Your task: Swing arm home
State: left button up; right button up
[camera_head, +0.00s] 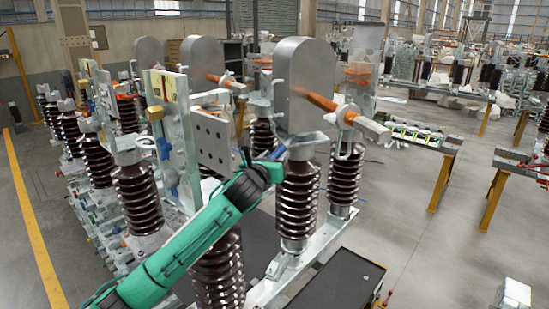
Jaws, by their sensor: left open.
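The nearest isolator frame stands in the middle of the view, with brown ribbed insulators (297,200) on a grey metal base (285,285). A tall rounded grey metal plate (307,85) stands on top of it. An orange rod (321,102) sticks out from this plate to the right and ends in a grey metal block (372,129). I cannot tell which part is the swing arm. My left arm is green and reaches up from the lower left. My left gripper (281,152) is small, beside the top of the insulator and below the plate. It is open; contact is unclear. My right gripper is not in view.
More isolator frames with insulators (95,155) stand close on the left. A flat grey plate with holes (212,142) is just left of my wrist. A black cabinet (338,283) stands at the lower right. Open grey floor (410,215) lies to the right.

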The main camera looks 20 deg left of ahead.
pick_arm(q)
jog(key=s+b, duration=0.3)
jog(key=s, duration=0.4)
jog(key=shift+s+b, duration=0.25)
jog(key=shift+b, duration=0.15)
